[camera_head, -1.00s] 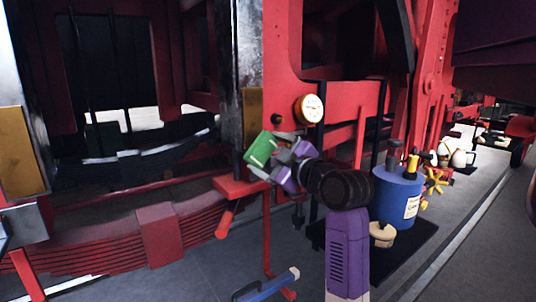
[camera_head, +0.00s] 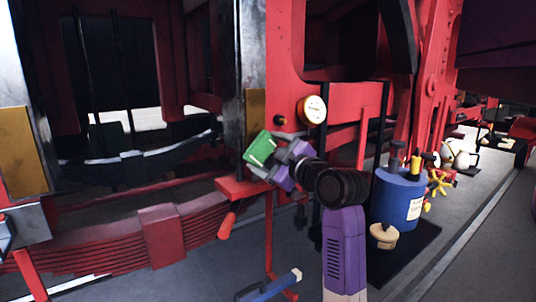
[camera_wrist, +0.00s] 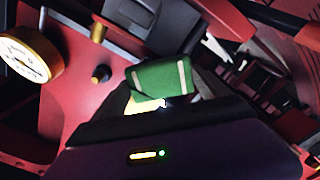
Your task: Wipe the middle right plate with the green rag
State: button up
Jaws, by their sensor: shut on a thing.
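The green rag (camera_head: 259,149) is a small green pad with pale stripes. My gripper (camera_head: 272,161) is shut on it and holds it up in front of the red frame. In the wrist view the rag (camera_wrist: 160,79) sits just beyond my gripper's dark body. A brass-coloured plate (camera_head: 256,112) is on the dark upright directly above the rag in the head view. I cannot tell whether they touch. Another brass-coloured plate (camera_head: 17,150) is on the upright at the far left. I cannot tell for sure which is the middle right plate.
A white-faced gauge (camera_head: 312,110) is just right of the rag. A red bracket (camera_head: 240,187) with an orange-red handle (camera_head: 227,225) is below it. A blue drum (camera_head: 398,198) stands on a black mat at the right. The grey floor farther right is mostly clear.

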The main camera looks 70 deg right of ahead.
aim_at(264, 136)
jog(key=shift+w, duration=0.2)
jog(key=shift+r, duration=0.15)
jog(key=shift+s+r+p, duration=0.1)
jog(key=shift+r+p, duration=1.6)
jog(key=shift+r, duration=0.2)
jog(key=shift+d+r+p, duration=0.1)
jog(key=shift+r+p, duration=4)
jog(key=shift+r, duration=1.75)
jog(key=shift+w+f+b, duration=0.2)
jog(key=shift+f+b, duration=3.15)
jog(key=shift+f, duration=1.2)
jog(key=shift+s+f+b, duration=0.15)
jog(key=shift+f+b, duration=2.45)
jog(key=shift+f, duration=0.8)
jog(key=shift+s, duration=0.1)
